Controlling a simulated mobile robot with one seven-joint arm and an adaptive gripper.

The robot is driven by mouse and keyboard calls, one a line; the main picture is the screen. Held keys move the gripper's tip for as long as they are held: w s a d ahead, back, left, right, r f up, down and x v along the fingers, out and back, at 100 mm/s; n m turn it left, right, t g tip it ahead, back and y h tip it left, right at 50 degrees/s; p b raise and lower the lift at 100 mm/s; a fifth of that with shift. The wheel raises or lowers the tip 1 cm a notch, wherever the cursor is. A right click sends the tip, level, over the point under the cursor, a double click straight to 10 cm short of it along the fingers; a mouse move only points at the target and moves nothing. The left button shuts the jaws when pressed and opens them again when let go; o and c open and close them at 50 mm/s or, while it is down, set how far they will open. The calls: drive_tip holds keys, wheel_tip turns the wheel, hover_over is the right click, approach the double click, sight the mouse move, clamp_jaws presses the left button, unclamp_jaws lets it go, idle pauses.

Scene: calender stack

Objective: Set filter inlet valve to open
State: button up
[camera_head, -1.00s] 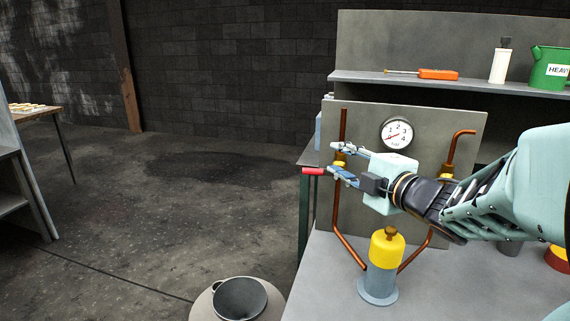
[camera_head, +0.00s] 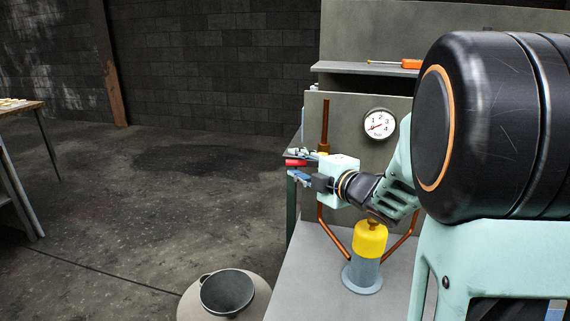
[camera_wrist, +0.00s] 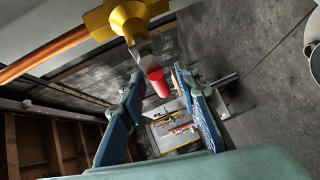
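The inlet valve sits on the left copper pipe (camera_head: 324,125). Its yellow body (camera_wrist: 128,18) is at the top of the wrist view, with a metal lever ending in a red grip (camera_wrist: 157,82). In the head view the red grip (camera_head: 294,163) points left past the panel edge. My gripper (camera_head: 299,165) is open, with one finger above and one below the grip. In the wrist view my gripper (camera_wrist: 158,95) has its blue-padded fingers on either side of the red grip, with gaps visible. The valve body is mostly hidden behind my gripper in the head view.
A pressure gauge (camera_head: 379,125) is on the grey panel (camera_head: 345,112). A yellow-topped filter (camera_head: 370,240) stands on the bench (camera_head: 310,280) below my wrist. A shelf (camera_head: 345,68) holds an orange-handled tool (camera_head: 410,64). A dark pot (camera_head: 227,293) stands left of the bench.

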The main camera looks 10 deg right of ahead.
drive_tip(key=shift+w+a, duration=0.1)
drive_tip(key=shift+w, duration=0.15)
clamp_jaws()
idle(0.3)
